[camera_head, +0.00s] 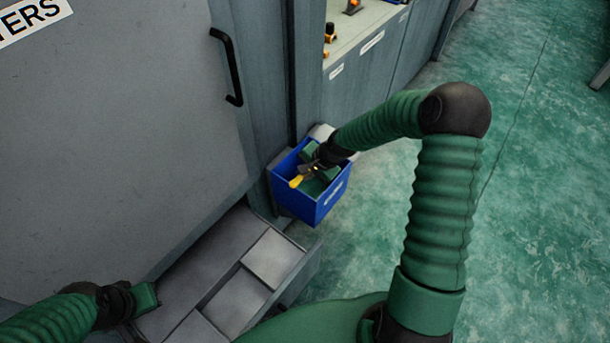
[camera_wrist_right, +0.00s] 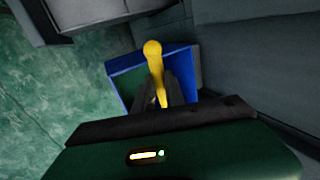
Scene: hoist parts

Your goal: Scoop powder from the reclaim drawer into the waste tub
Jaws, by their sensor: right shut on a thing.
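The blue waste tub (camera_head: 311,208) stands on the floor beside the grey cabinet. My right gripper (camera_head: 312,168) is over its opening, shut on a scoop with a yellow handle (camera_head: 296,182). In the right wrist view the yellow handle (camera_wrist_right: 153,58) sticks out from between the dark fingers of the right gripper (camera_wrist_right: 165,92), with the blue tub (camera_wrist_right: 190,62) behind. The scoop's bowl is hidden. The grey reclaim drawer (camera_head: 306,266) is pulled out at the cabinet's foot. No powder can be made out. My left gripper (camera_head: 147,299) is at the drawer's left end; its fingers cannot be made out.
The large grey cabinet door with a black handle (camera_head: 229,68) rises left of the tub. A lighter bench (camera_head: 362,48) with small orange and black items stands behind it. The green floor (camera_head: 540,190) on the right is clear.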

